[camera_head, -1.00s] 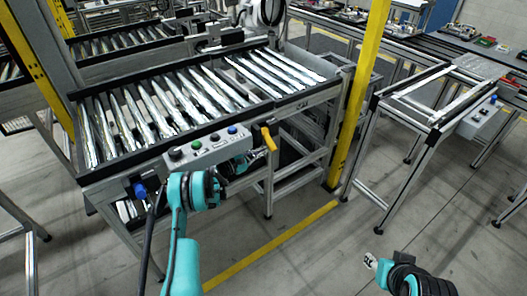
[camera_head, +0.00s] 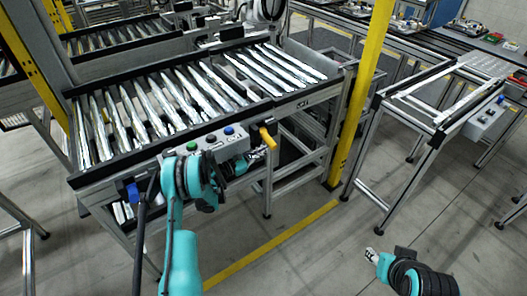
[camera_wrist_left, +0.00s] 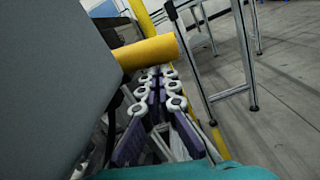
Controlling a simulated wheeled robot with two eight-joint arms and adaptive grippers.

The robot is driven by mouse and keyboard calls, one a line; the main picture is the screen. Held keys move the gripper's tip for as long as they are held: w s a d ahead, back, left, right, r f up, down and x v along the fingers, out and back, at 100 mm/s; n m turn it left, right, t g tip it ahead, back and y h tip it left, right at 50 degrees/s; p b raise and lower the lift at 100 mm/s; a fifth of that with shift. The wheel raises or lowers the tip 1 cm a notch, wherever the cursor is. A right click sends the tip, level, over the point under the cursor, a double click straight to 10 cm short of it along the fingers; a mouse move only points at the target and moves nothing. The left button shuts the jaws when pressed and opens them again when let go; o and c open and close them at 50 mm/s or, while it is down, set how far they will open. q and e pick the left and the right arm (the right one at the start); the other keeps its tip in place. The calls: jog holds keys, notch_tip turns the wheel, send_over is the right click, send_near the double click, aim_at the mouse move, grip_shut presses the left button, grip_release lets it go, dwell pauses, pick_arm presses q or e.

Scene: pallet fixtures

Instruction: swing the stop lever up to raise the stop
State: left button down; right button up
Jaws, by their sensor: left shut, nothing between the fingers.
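The stop lever shows as a yellow handle (camera_head: 267,138) at the front right of the roller conveyor, just right of the button box. It points up and slightly left in the head view. In the left wrist view the yellow handle (camera_wrist_left: 148,53) is a thick bar lying across, just beyond the fingertips. My right gripper (camera_head: 373,256) is low at the right, far from the lever.
The button box (camera_head: 215,146) with coloured buttons sits left of the lever, partly behind my left arm. The roller conveyor (camera_head: 165,105) lies behind. A yellow post (camera_head: 358,90) stands to the right. Open floor (camera_head: 310,250) lies in front.

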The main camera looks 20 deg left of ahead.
pick_arm(q)
jog(key=shift+s+d+r+n, duration=0.2)
jog(key=shift+r+n, duration=0.2)
jog(key=shift+n, duration=0.4)
pick_arm(e)
jog(key=shift+s+d, duration=0.1)
pick_arm(q)
jog(key=s+a+f+p, duration=0.3)
jog(key=s+a, duration=0.3)
jog(key=s, duration=0.2)
jog(key=shift+s+a+f, duration=0.15)
jog(key=shift+a+f, duration=0.2)
jog(key=shift+f, duration=0.35)
pick_arm(e)
jog(key=r, duration=0.1)
jog(key=s+a+r, duration=0.1)
jog(key=r, duration=0.1)
jog(key=shift+s, duration=0.1)
